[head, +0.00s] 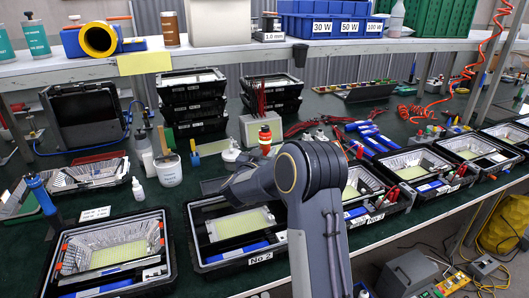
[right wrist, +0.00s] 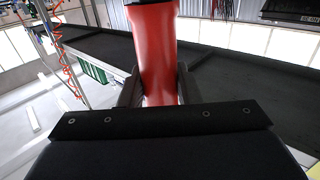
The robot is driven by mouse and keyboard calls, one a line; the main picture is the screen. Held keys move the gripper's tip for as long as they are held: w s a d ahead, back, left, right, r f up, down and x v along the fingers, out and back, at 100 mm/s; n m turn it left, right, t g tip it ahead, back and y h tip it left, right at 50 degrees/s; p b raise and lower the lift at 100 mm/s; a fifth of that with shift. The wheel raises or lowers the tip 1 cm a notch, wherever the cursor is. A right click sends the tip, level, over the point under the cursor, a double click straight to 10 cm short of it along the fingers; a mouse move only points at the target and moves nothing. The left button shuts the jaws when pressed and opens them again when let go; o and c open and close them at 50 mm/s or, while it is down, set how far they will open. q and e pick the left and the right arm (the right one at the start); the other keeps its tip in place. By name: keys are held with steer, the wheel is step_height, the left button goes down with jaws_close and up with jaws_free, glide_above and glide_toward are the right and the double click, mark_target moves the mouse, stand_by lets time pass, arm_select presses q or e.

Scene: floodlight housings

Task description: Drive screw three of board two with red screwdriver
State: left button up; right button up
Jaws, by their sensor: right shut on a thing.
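The red screwdriver (right wrist: 160,50) is between the fingers of my right gripper (right wrist: 158,88), which is shut on its thick red handle. The tip of the screwdriver is out of sight. In the head view my right arm crosses the middle, and its dark wrist end (head: 240,190) is over the back part of the housing labelled No 2 (head: 262,257). The fingers cannot be made out there. Board two (head: 243,223) is a pale green plate inside that housing, partly covered by my arm. Its screws are too small to tell apart. My left gripper is not in view.
An open housing with orange clips (head: 160,280) stands to the left of No 2. The No 3 housing (head: 375,219) and others stand to the right.

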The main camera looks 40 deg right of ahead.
steer(key=shift+f+b, duration=2.8)
steer(key=shift+f, duration=0.95)
steer(key=shift+f+b, duration=0.5)
steer(key=shift+f, duration=0.15)
steer(key=shift+s+a+f+b, duration=0.1)
steer(key=shift+f+b, duration=0.2)
steer(key=shift+f, duration=0.35)
stand_by(1.0)
